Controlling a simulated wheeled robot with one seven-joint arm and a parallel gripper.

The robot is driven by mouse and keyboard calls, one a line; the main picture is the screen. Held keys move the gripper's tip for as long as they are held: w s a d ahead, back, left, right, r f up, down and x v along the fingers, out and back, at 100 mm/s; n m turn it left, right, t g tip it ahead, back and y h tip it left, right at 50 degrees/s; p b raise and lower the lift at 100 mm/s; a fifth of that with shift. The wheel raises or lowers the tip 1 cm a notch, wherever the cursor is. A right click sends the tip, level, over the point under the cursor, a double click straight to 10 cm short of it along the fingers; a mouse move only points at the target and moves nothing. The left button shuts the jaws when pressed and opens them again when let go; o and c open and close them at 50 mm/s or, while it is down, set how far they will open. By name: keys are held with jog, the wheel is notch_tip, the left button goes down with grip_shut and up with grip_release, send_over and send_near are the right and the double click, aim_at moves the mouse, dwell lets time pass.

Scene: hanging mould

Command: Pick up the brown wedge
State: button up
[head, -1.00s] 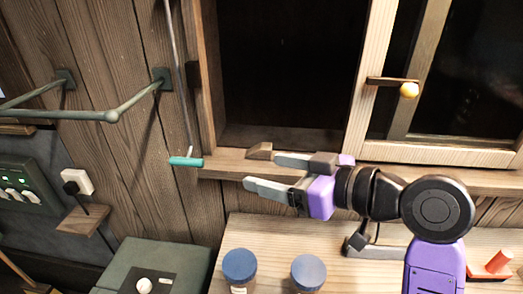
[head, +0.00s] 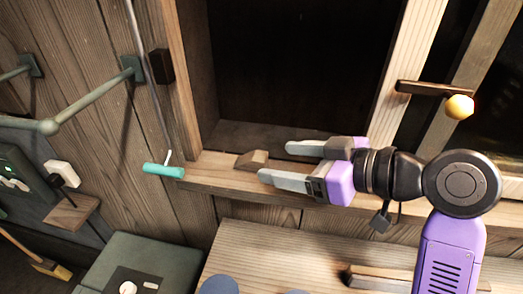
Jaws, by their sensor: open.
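The brown wedge (head: 252,160) lies on the wooden window sill (head: 215,177), near the left end of the opening. My gripper (head: 276,162) is at the sill, just right of the wedge, with its two fingers pointing left. The fingers are apart and nothing is between them. The wedge is beyond the fingertips, and I see a small space between it and them. No part of the wedge is hidden by the gripper.
A teal handle (head: 163,170) hangs on a cord left of the sill. The window sash with a yellow knob (head: 460,107) is at right. A wooden table (head: 260,255) with blue lids (head: 218,286) lies below. A green rail (head: 95,95) juts out at left.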

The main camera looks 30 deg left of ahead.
aim_at(263, 160)
jog(key=b+x, duration=0.3)
jog(key=x, duration=0.4)
jog(key=shift+w+a+f, duration=0.15)
jog(key=shift+a+f, duration=0.05)
jog(key=shift+f, duration=0.15)
grip_shut()
jog(key=shift+r, duration=0.1)
